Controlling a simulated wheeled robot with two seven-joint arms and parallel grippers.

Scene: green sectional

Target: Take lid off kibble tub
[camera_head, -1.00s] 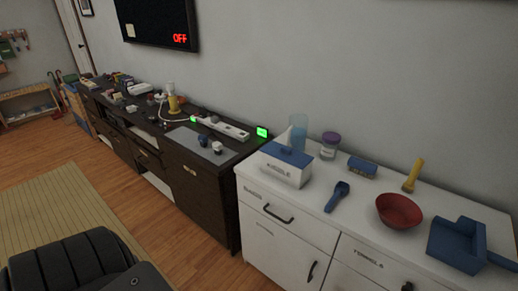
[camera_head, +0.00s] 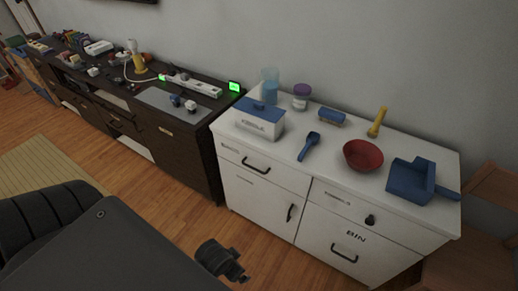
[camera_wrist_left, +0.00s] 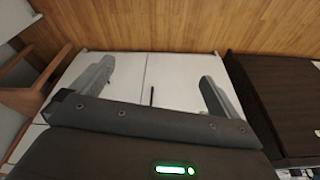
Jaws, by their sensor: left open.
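The kibble tub (camera_head: 257,126) is a white box with lettering on its front, standing at the left end of the white cabinet top in the head view. Its blue lid (camera_head: 262,111) sits on top of it. My left gripper (camera_wrist_left: 157,72) is open and empty in the left wrist view, its two fingers wide apart over the white cabinet. The tub is not clearly seen in that view, and the gripper is apart from it. My right gripper is not in view.
The white cabinet top (camera_head: 405,158) also holds a blue scoop (camera_head: 309,144), a red bowl (camera_head: 363,155), a purple-lidded jar (camera_head: 301,97), a yellow torch (camera_head: 377,122) and a blue dustpan (camera_head: 412,180). A dark cabinet (camera_head: 178,150) stands left. A brown chair (camera_head: 480,225) stands right.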

